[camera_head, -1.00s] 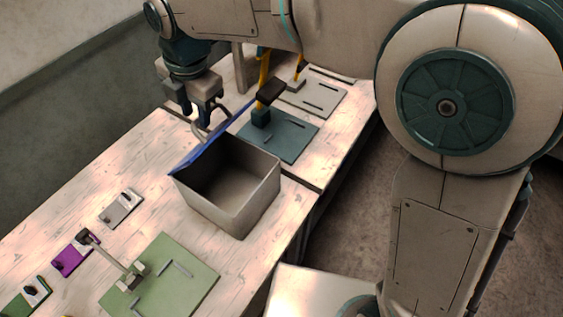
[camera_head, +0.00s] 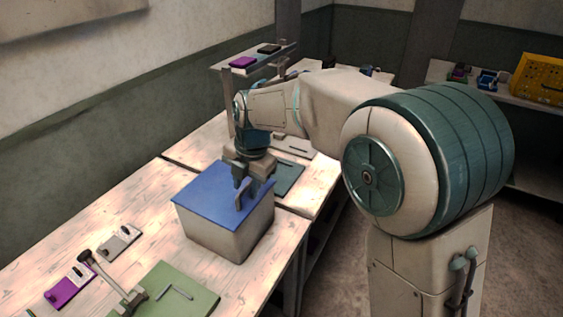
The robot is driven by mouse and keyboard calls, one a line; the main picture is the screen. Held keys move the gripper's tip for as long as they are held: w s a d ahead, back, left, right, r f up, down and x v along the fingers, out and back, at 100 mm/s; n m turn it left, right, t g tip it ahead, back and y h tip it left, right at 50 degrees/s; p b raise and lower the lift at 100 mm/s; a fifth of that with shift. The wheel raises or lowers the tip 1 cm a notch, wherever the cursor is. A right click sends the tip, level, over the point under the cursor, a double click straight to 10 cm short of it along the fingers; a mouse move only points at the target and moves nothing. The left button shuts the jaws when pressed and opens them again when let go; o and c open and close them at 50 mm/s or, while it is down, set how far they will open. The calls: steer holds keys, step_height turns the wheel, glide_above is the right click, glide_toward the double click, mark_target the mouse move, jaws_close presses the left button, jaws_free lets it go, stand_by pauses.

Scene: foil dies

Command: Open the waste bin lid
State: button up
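The waste bin (camera_head: 228,236) is a grey-beige box on the wooden bench. Its blue lid (camera_head: 210,197) lies flat over the top and hides the inside. My gripper (camera_head: 243,192) points down over the right part of the lid, at the place of the lid's handle. The dark fingers and the handle overlap in the picture, so I cannot tell whether the fingers are closed on it or only beside it.
A green plate (camera_head: 185,290) with a hammer-like lever (camera_head: 112,275) lies in front of the bin. A purple block (camera_head: 68,288) and a grey block (camera_head: 118,242) lie to its left. A teal plate (camera_head: 289,178) lies behind it. A raised shelf (camera_head: 252,58) stands at the back.

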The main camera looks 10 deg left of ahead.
step_height(320, 180, up, 13)
steer(key=d+b, duration=0.1)
steer(key=d, duration=0.1)
steer(key=s+d+m, duration=0.2)
steer(key=d+m, duration=0.4)
steer(key=d, duration=0.1)
steer(key=shift+s+t+p, duration=0.25)
steer(key=shift+t+p, duration=0.05)
steer(key=shift+t, duration=0.1)
